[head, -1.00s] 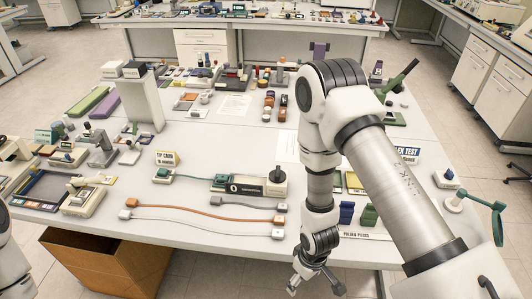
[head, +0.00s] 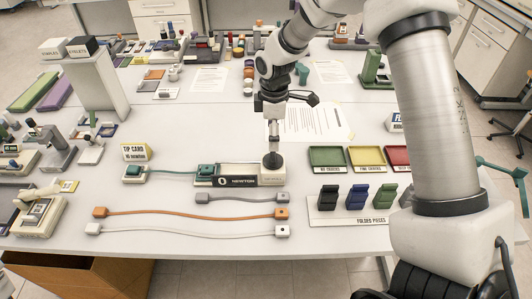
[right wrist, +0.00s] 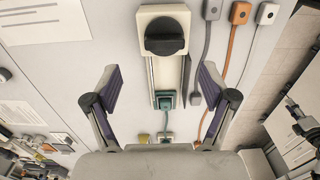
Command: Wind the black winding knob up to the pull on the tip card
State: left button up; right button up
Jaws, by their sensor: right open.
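The black winding knob (head: 272,160) sits on the right end of the white tester (head: 240,182) marked NEWTON. In the right wrist view the knob (right wrist: 165,36) shows from above on its cream housing, beyond my fingertips. The tip card (head: 135,152) is a small yellow and white sign at the left; its lower line is too small to read surely. A teal cord (head: 170,172) links the tester's teal block to a teal-topped clip below the card. My right gripper (right wrist: 161,78) is open and empty, above the tester, fingers apart. My left gripper is out of view.
An orange cord (head: 180,212), a grey cord (head: 240,198) and a white cord (head: 185,231) lie in front of the tester. Green, yellow and red trays (head: 366,160) and a board of folded pieces (head: 345,210) stand to its right. A tall white stand (head: 95,85) rises at the left.

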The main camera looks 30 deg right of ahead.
aim_at(273, 155)
jog(key=shift+s+a+f+p, duration=0.15)
jog(key=shift+s+f+p, duration=0.4)
jog(key=shift+f, duration=0.35)
jog(key=f, duration=0.3)
jog(key=f+p, duration=0.1)
jog(key=f, duration=0.1)
jog(key=shift+w+f, duration=0.2)
jog(key=shift+w, duration=0.2)
jog(key=shift+s+r, duration=0.1)
jog(key=shift+s, duration=0.2)
jog(key=c, duration=0.3)
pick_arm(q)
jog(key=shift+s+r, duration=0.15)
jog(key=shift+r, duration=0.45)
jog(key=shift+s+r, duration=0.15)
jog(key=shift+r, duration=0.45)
pick_arm(e)
jog(key=c, duration=0.9)
